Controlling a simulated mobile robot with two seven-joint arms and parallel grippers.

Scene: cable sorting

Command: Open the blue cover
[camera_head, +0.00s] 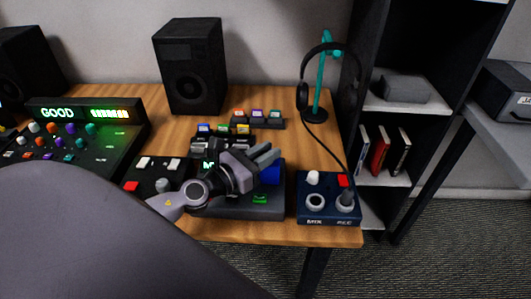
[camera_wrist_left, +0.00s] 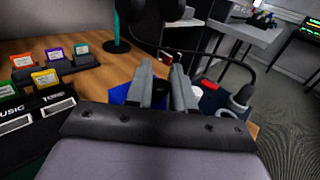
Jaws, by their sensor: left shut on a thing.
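The blue cover (camera_head: 271,173) is at the right part of a dark device (camera_head: 240,211) on the wooden desk, partly hidden by my gripper. My left gripper (camera_head: 266,155) reaches over the device from the left, its fingers at the cover and shut on it. In the left wrist view the two grey fingers (camera_wrist_left: 164,75) are close together, with the blue cover (camera_wrist_left: 120,94) showing beside and behind them. What lies right between the fingertips is hard to see. My right gripper is not in view.
A blue box with knobs (camera_head: 328,213) stands just right of the device. Behind are colored cartridges (camera_head: 258,118), a speaker (camera_head: 190,70) and a headphone stand (camera_head: 318,90) with its cable hanging nearby. A panel reading GOOD (camera_head: 85,112) is at the left.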

